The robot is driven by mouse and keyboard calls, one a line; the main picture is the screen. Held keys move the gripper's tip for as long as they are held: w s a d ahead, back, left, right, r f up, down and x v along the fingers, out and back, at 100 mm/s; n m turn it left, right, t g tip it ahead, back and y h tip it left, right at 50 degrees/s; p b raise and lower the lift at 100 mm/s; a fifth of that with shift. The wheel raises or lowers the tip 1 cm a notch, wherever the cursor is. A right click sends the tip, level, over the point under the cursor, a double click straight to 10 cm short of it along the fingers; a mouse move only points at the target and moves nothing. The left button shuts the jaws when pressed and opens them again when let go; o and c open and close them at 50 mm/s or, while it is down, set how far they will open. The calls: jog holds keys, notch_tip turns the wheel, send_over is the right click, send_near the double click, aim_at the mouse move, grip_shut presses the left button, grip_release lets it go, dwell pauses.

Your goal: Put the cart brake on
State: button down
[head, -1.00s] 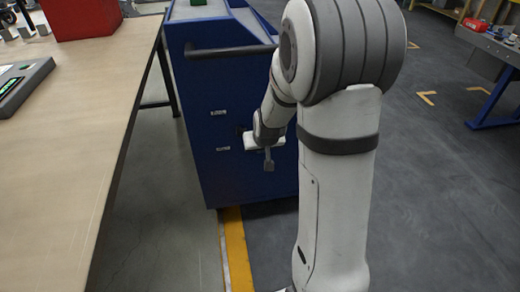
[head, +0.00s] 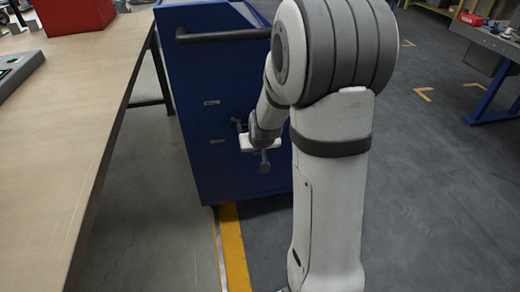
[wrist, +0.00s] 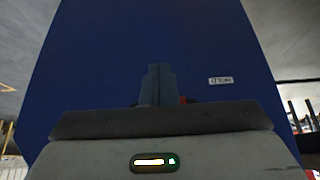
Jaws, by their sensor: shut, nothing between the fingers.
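The blue cart (head: 195,75) stands ahead, with a dark push handle (head: 222,35) across its top and two small white labels on its near face. A dark brake lever (head: 238,125) shows on that face between the labels, just left of my wrist; its pose is unclear. My gripper (wrist: 157,70) is shut and empty, its fingers pointing at the blue panel. In the wrist view a small red part (wrist: 183,100) shows just right of the fingers, and the rest of it is hidden. I cannot tell whether the fingers touch anything.
A wooden table (head: 85,110) runs along the left, with a red bin (head: 75,17) and a grey device (head: 18,72) on it. A yellow floor stripe (head: 232,245) lies below the cart. Open floor is on the right, before a blue-legged bench (head: 490,90).

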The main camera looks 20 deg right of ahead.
jog(key=shift+r, duration=0.15)
dwell(0.8)
jog(key=shift+r+p, duration=0.65)
jog(key=shift+r, duration=0.05)
jog(key=s+a+r+p, duration=0.1)
jog(key=s+r+p, duration=0.4)
jog(key=s+r, duration=0.4)
jog(key=shift+s+a, duration=0.35)
jog(key=shift+s, duration=0.35)
